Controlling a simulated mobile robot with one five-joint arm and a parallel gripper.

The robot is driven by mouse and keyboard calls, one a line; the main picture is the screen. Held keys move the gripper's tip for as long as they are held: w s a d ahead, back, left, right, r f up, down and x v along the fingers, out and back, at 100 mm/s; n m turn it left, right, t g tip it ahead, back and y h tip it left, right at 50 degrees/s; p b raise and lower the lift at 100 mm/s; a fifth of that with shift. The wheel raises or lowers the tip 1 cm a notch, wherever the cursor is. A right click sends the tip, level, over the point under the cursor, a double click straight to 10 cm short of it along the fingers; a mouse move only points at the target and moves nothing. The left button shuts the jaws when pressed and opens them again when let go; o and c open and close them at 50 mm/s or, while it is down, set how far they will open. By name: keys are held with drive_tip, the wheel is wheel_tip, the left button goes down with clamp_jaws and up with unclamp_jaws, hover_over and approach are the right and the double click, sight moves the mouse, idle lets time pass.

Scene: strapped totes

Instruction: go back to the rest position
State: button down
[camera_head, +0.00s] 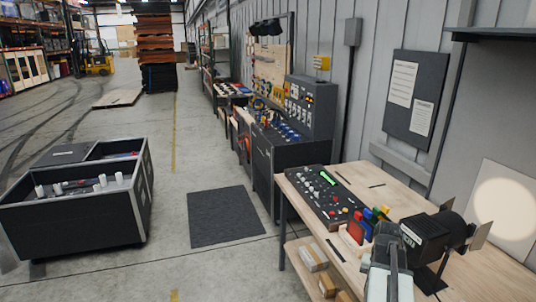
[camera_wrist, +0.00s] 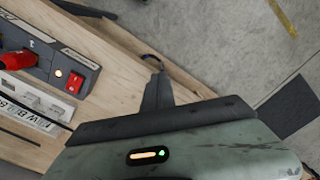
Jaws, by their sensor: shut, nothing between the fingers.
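My gripper (camera_head: 388,232) is at the lower right of the head view, over the front part of the wooden workbench (camera_head: 385,183). It is shut and holds nothing. In the wrist view, my gripper (camera_wrist: 155,72) points toward the top, above the bench top (camera_wrist: 112,38) near its edge. No strapped tote can be clearly made out.
A control panel (camera_head: 322,197) and coloured blocks (camera_head: 378,214) are on the bench, beside a black lamp (camera_head: 425,237). A power strip with a red switch (camera_wrist: 76,82) lies near my gripper. A dark open case (camera_head: 75,222) stands left. The floor by the mat (camera_head: 222,216) is clear.

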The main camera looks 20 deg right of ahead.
drive_tip(key=w+a+f+n+b, duration=0.1)
drive_tip(key=w+a+f+n, duration=0.3)
drive_tip(key=a, duration=0.7)
drive_tip(key=w+a+n+b, duration=0.15)
drive_tip(key=w+a, duration=0.35)
drive_tip(key=a, duration=0.6)
drive_tip(key=a+f+n+b, duration=0.1)
drive_tip(key=a+n, duration=0.2)
drive_tip(key=a, duration=1.2)
drive_tip(key=shift+s+a+b, duration=0.35)
